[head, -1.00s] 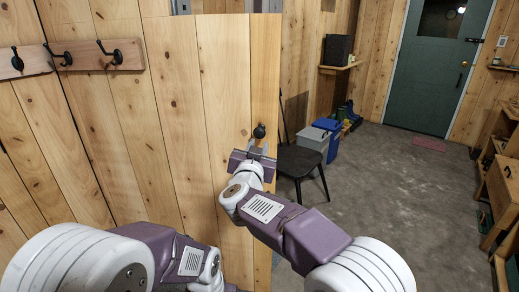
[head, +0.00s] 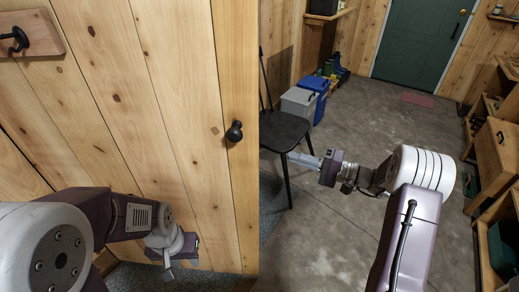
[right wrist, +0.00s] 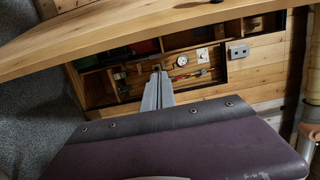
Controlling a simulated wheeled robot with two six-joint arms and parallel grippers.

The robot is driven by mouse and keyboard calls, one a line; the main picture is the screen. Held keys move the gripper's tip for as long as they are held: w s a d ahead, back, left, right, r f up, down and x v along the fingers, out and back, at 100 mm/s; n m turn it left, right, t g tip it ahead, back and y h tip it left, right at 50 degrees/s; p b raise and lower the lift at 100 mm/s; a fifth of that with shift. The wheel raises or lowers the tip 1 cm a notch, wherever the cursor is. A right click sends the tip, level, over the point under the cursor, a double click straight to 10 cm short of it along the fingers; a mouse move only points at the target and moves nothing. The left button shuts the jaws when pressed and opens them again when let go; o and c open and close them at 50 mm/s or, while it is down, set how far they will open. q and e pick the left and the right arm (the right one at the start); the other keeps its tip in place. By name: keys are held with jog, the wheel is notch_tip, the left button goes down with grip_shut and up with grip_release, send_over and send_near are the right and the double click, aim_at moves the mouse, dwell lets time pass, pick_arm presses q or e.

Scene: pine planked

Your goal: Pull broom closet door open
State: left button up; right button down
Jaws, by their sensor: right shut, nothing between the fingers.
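The closet door is a pine-planked panel (head: 190,90) filling the left half of the head view. Its free edge stands upright near the middle, with a round black knob (head: 234,132) close to that edge. My right gripper (head: 296,157) is right of the door edge, apart from the knob. Its fingers are together and empty, and they also show in the right wrist view (right wrist: 158,88), below a pale wooden edge. My left gripper (head: 168,268) is low in front of the door's planks; its fingers are too small and turned to read.
A dark chair (head: 284,130) stands just beyond the door edge, near a grey bin (head: 299,102) and a blue bin (head: 316,88). A green door (head: 425,40) is at the back. Wooden shelving (head: 492,150) lines the right.

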jog(key=a, duration=0.9)
jog(key=shift+w+a, duration=0.2)
jog(key=shift+a, duration=0.05)
jog(key=shift+b, duration=0.3)
